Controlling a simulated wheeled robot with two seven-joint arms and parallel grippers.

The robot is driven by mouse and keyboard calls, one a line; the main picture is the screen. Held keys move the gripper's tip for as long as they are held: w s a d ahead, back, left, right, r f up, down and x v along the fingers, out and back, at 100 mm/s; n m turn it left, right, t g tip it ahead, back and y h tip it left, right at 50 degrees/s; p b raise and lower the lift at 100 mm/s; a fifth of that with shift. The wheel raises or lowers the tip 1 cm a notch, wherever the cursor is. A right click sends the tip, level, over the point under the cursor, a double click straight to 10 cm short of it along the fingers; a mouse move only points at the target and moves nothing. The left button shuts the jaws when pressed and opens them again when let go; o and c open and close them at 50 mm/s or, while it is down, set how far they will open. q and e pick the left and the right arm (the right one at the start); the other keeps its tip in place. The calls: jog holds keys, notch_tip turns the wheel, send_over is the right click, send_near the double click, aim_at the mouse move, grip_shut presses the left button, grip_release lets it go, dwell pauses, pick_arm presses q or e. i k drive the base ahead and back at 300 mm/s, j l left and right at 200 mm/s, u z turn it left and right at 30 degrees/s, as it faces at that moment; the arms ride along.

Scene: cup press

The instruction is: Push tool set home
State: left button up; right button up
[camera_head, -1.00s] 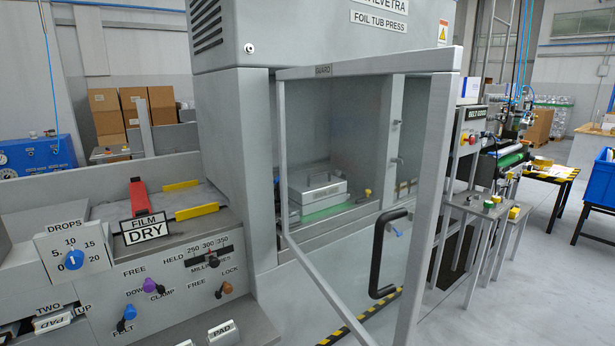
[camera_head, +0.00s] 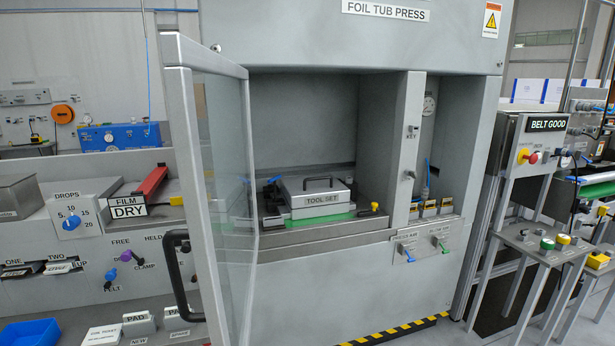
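The tool set (camera_head: 318,202) is a silver block with a dark top handle and a label reading TOOL SET. It sits on a green plate (camera_head: 324,214) inside the open bay of the foil tub press (camera_head: 390,50). A small yellow-tipped part (camera_head: 374,207) is at its right. Dark items show at its left, partly behind the guard door's edge. The guard door (camera_head: 222,190), clear in a grey frame with a black handle (camera_head: 184,275), stands swung open at the left of the bay. Neither gripper is in view.
A bench with FILM DRY (camera_head: 128,207) and a DROPS dial (camera_head: 71,222) is at left. A button table (camera_head: 540,245) stands at right. Floor shows below the press, with a yellow-black strip (camera_head: 400,330).

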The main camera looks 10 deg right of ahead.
aim_at(313, 195)
jog(key=i+l+u, duration=0.2)
jog(key=l, duration=0.15)
jog(key=i+l+u, duration=0.2)
jog(key=l, duration=0.15)
jog(key=l+u, duration=0.15)
jog(key=l, duration=0.25)
jog(key=i+l+u, duration=0.2)
jog(key=l, duration=0.2)
jog(key=l+u, duration=0.2)
jog(key=l, duration=0.25)
jog(key=i+l+u, duration=0.35)
jog(key=l, duration=0.35)
jog(key=i, duration=0.1)
